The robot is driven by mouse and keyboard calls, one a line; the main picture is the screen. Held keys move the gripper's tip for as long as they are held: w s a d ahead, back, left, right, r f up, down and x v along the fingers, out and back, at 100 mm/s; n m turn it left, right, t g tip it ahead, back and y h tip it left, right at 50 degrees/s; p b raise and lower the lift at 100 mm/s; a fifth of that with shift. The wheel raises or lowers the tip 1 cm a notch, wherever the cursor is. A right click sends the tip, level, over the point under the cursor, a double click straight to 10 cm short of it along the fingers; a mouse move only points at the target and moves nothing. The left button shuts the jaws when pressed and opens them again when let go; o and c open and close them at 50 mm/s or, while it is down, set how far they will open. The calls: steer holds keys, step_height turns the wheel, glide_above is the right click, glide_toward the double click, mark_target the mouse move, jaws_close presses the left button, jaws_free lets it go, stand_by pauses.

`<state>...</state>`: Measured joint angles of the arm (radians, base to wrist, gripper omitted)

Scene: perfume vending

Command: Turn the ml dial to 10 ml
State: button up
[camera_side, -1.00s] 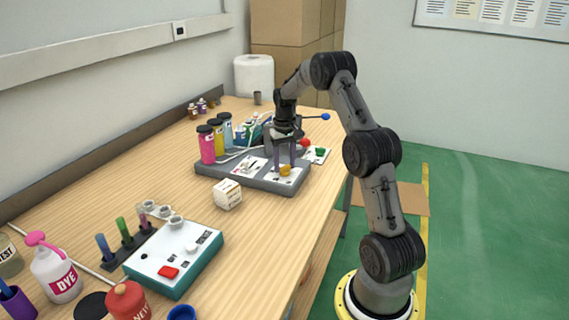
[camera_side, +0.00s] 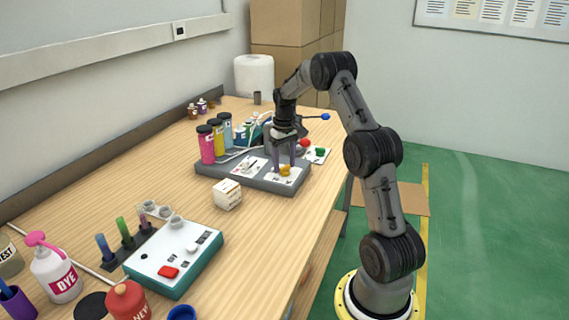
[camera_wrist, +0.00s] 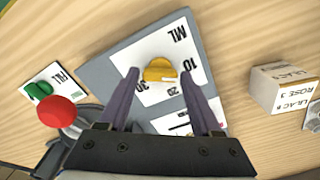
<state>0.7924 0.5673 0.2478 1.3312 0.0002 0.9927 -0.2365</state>
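The ml dial is a yellow-orange knob (camera_wrist: 160,70) on a white panel (camera_wrist: 155,95) marked ML, 10, 20 and 30; it also shows in the side view (camera_side: 285,171). A pale mark on the knob lies at its lower right in the wrist view, towards the side of the 10 and 20; its exact setting is hard to read. My gripper (camera_wrist: 160,74) is open, its two purple-grey fingers on either side of the knob, with small gaps seeming to show. In the side view my gripper (camera_side: 284,167) is low over the panel.
A red ball-topped lever (camera_wrist: 57,112) and a green FILL knob (camera_wrist: 39,90) are close to my gripper. A white labelled box (camera_wrist: 280,90) stands beside the grey base (camera_side: 225,176). Coloured bottles (camera_side: 217,138) stand at its back. A teal-sided device (camera_side: 173,262) stands nearer the camera.

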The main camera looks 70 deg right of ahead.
mark_target(284, 166)
steer(key=shift+o, duration=1.1)
step_height(284, 166, up, 14)
steer(key=shift+f, duration=0.15)
